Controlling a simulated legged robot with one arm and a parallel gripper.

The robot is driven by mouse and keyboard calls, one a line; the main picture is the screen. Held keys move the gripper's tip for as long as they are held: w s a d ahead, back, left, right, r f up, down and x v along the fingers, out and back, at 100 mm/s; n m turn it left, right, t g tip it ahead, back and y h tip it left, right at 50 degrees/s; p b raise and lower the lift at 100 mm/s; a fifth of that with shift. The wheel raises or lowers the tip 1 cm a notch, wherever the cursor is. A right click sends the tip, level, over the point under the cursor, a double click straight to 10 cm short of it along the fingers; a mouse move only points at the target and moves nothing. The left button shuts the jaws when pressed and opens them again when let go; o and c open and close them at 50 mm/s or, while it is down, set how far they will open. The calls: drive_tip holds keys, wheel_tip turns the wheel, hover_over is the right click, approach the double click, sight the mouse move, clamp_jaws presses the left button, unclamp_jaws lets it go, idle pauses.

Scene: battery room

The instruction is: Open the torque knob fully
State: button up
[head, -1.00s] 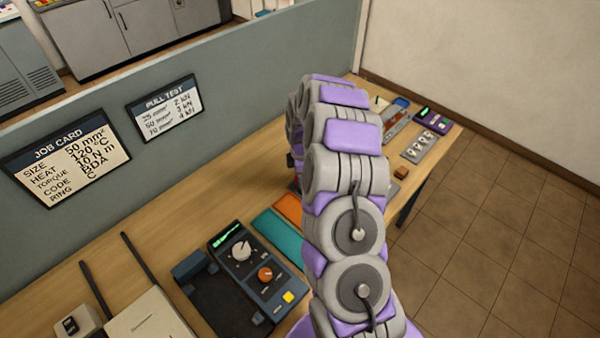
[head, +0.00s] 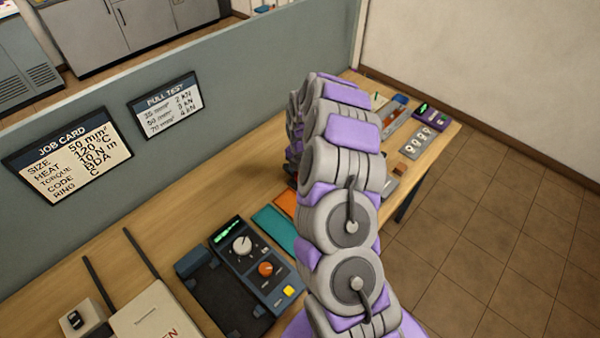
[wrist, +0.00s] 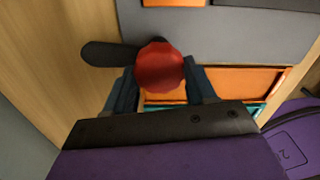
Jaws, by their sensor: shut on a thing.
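In the wrist view a round red knob (wrist: 160,66) sits between the two dark fingers of my gripper (wrist: 160,78). The fingers are shut on its sides. A dark rounded handle or lever (wrist: 106,54) sticks out to the left from beside the knob. In the head view my arm hides my gripper and the red knob.
A dark control unit (head: 240,278) with a white knob, an orange knob and a yellow button stands left of my arm. Teal and orange mats (head: 274,230) lie beside it. A job card (head: 68,160) on the partition reads torque 10 N m. Small devices (head: 420,140) stand at the far right.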

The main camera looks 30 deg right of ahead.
drive_tip(key=shift+w+d+n, duration=0.1)
drive_tip(key=shift+d+n, duration=0.05)
drive_tip(key=shift+n, duration=0.45)
drive_tip(key=o, duration=1.1)
drive_tip(key=shift+o, duration=1)
drive_tip(key=shift+w+d+f, duration=0.1)
drive_tip(key=shift+w+d, duration=0.05)
drive_tip(key=shift+o, duration=1)
drive_tip(key=shift+d, duration=0.15)
drive_tip(key=shift+a+r, duration=0.25)
drive_tip(key=shift+a, duration=0.05)
drive_tip(key=shift+a+r, duration=0.1)
drive_tip(key=shift+r, duration=0.25)
wheel_tip(320, 180, up, 16)
drive_tip(key=p, duration=0.1)
drive_tip(key=shift+d+p, duration=0.3)
drive_tip(key=shift+d, duration=0.05)
